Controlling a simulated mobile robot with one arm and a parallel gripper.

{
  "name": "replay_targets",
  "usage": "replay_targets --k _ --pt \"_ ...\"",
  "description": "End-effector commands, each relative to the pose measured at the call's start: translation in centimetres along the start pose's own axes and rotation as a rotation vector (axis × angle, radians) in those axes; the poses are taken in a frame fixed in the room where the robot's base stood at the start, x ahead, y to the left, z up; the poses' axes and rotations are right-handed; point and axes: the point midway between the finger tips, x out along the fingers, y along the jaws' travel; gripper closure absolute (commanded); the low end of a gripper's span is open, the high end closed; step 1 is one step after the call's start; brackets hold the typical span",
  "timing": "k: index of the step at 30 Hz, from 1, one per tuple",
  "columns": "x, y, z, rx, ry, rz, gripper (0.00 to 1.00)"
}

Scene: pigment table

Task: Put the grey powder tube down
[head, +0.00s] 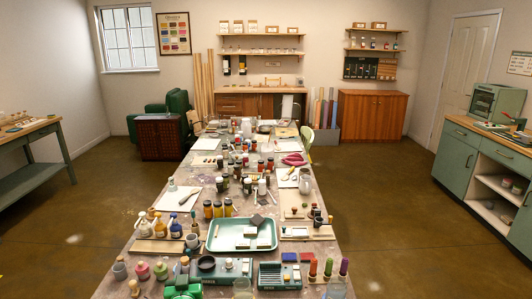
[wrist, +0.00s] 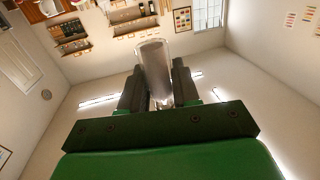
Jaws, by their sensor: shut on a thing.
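The grey powder tube (wrist: 154,65) is a clear cylinder with a greyish look in the wrist view. It stands out past the fingertips of my gripper (wrist: 158,86). The dark fingers are shut on it, one on each side. The lower part of the tube is between the fingers and partly hidden. Behind it the wrist view shows only walls and shelves, with no table surface near the tube. In the head view I cannot clearly make out the tube; a green shape at the near edge of the table may be my gripper.
The long table (head: 150,226) is crowded with jars and bottles. A dark green block rack (head: 280,276) and several coloured tubes stand at the front right. Small bare patches lie along the table's left side.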

Motion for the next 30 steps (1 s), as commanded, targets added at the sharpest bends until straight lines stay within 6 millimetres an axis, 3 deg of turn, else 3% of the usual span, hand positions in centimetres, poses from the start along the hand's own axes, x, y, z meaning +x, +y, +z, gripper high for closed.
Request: replay_targets --k 15,30 --pt "6.2 11.0 -5.3 0.011 0.01 0.122 0.99" --pt "9.3 22.5 -9.2 0.012 0.011 0.238 0.99"
